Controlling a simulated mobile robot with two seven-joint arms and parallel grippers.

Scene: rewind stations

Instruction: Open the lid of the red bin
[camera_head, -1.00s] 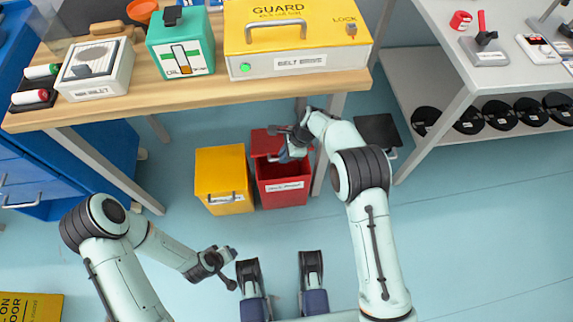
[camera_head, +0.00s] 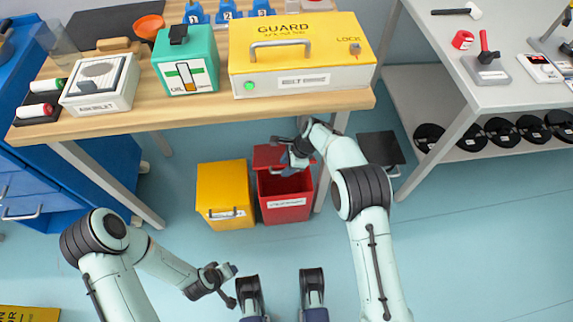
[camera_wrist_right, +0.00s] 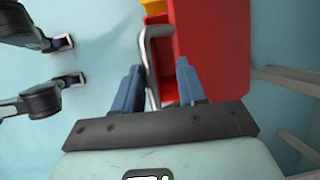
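The red bin (camera_head: 287,214) stands on the floor under the front of the workbench, and I see into its dark inside. Its red lid (camera_head: 267,154) is raised and leans up at the back. My right gripper (camera_head: 287,168) is over the bin's opening beside the lid. In the right wrist view, its two blue fingers (camera_wrist_right: 160,88) are apart, with the grey handle (camera_wrist_right: 148,62) between them, nearer the left finger. The red lid (camera_wrist_right: 212,45) fills the area behind the right finger. My left gripper (camera_head: 233,286) is low at the left, away from the bin; its finger gap is unclear.
A yellow bin (camera_head: 224,190) with a closed lid stands just left of the red bin. The workbench (camera_head: 200,115) is above and behind, with a leg close to the right. A dark pad or lid (camera_head: 381,148) lies farther right.

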